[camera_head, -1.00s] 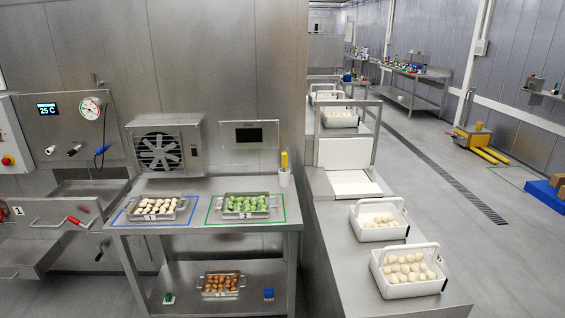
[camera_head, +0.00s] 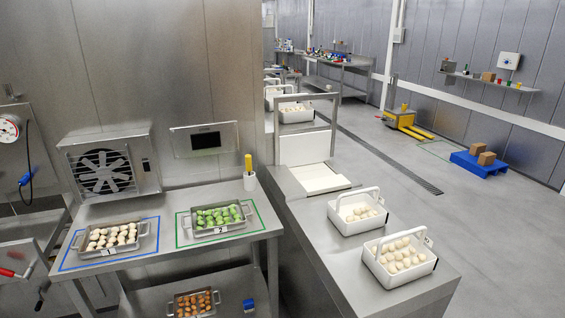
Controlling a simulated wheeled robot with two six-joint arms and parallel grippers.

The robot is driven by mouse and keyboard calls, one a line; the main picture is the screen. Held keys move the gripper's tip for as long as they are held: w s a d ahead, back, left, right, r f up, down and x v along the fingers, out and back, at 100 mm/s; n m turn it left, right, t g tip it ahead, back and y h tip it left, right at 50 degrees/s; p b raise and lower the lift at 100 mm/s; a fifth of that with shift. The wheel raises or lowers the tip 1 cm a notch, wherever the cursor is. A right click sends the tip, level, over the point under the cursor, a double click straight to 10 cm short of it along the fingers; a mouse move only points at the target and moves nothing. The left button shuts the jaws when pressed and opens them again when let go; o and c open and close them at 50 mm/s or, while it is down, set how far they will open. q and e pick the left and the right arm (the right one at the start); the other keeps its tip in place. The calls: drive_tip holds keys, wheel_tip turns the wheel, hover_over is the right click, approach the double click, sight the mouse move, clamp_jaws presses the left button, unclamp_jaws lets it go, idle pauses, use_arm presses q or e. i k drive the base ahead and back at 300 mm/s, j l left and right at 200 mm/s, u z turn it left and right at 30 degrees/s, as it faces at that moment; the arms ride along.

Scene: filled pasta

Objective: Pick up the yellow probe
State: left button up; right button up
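The yellow probe (camera_head: 248,162) stands upright in a small white cup (camera_head: 250,181). The cup is at the back right corner of the steel table (camera_head: 188,182), beside the green-outlined area. Only the probe's yellow upper part shows; its lower part is hidden in the cup. Neither of my grippers is in view.
Tray 1 (camera_head: 79,243) with pale pasta and tray 2 (camera_head: 187,228) with green pasta stand on the table. A lower shelf holds an orange-filled tray (camera_head: 172,309). A conveyor with white baskets (camera_head: 368,258) runs to the right of the table. Open floor (camera_head: 490,240) lies further right.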

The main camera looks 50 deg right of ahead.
sight(248, 157)
drive_tip(key=i+l+z, duration=0.1)
drive_tip(key=z, duration=0.4)
drive_tip(key=i+z, duration=0.45)
drive_tip(key=i+j+z, duration=0.1)
drive_tip(key=z, duration=0.4)
drive_tip(key=i+j+z, duration=0.15)
drive_tip(key=z, duration=0.3)
